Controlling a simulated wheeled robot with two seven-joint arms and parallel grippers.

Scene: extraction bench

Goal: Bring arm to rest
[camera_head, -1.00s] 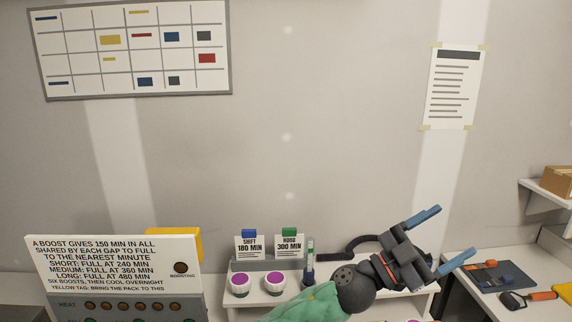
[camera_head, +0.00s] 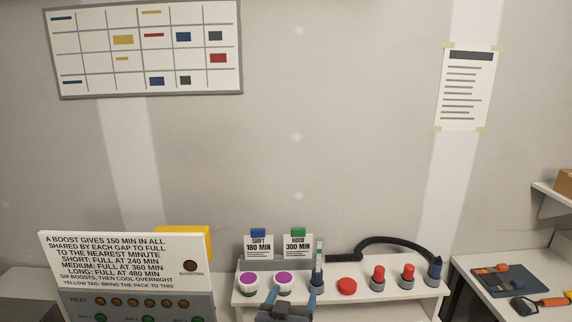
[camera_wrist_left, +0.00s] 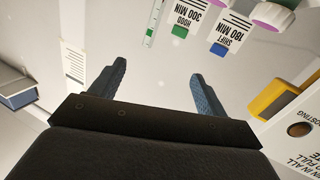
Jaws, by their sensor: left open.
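My left gripper (camera_head: 290,300) is at the bottom middle of the head view, in front of the bench shelf, with its two blue fingers pointing up. The fingers are spread and nothing is between them. In the left wrist view the open fingers (camera_wrist_left: 158,85) show against the pale wall, also empty. The rest of my left arm is out of the head view. My right gripper is in neither view.
A white shelf (camera_head: 390,292) holds purple-topped jars (camera_head: 250,282), a red button (camera_head: 347,286), red-topped pegs and a black hose. A sign panel (camera_head: 125,260) stands left. A dark mat (camera_head: 508,281) with tools lies right.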

